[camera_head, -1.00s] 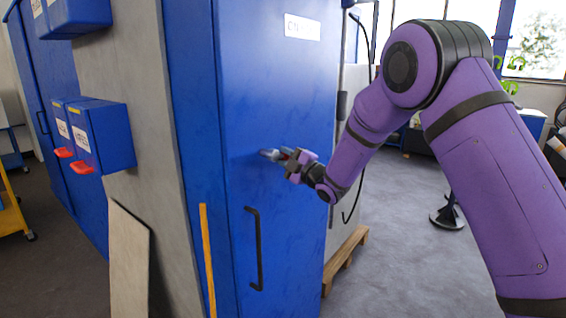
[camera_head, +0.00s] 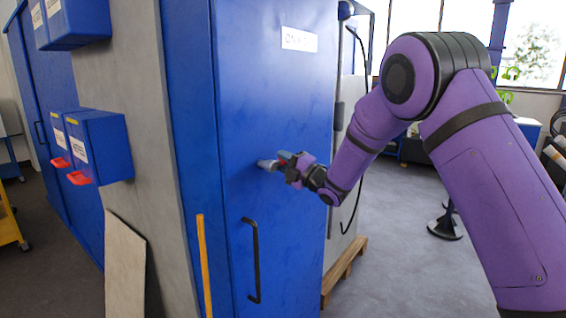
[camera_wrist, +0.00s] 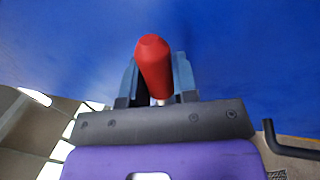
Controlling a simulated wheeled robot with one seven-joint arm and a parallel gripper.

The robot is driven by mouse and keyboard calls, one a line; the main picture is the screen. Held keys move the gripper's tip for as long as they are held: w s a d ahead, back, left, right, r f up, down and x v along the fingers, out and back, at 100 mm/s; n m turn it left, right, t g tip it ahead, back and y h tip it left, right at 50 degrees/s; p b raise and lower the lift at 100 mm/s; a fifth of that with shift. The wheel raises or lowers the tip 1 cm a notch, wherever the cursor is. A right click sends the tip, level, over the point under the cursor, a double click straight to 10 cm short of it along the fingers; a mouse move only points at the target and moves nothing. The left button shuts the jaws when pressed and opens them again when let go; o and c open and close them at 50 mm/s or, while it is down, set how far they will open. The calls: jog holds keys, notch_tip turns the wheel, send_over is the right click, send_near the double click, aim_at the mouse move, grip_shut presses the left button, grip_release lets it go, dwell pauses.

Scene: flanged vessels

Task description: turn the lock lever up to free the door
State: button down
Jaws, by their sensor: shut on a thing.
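The red lock lever (camera_wrist: 153,66) lies between the two fingers of my gripper (camera_wrist: 155,82) in the wrist view, with its rounded end pointing away from the palm. My gripper is shut on it. In the head view my gripper (camera_head: 284,162) is at the blue door (camera_head: 275,100), beside a small grey lock hub (camera_head: 266,165). My fingers hide most of the lever there, so its exact angle is hard to tell. The door looks closed.
A black bar handle (camera_head: 255,262) is on the door below the lock; it also shows in the wrist view (camera_wrist: 290,149). Blue boxes (camera_head: 105,147) with red tabs hang on the left. A wooden pallet (camera_head: 346,270) is at the cabinet's right foot. Floor to the right is mostly clear.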

jog(key=c, duration=0.9)
grip_release()
jog(key=shift+s+d, duration=0.1)
jog(key=v, duration=1)
jog(key=shift+d, duration=0.2)
jog(key=shift+s, duration=0.15)
jog(key=shift+r, duration=0.1)
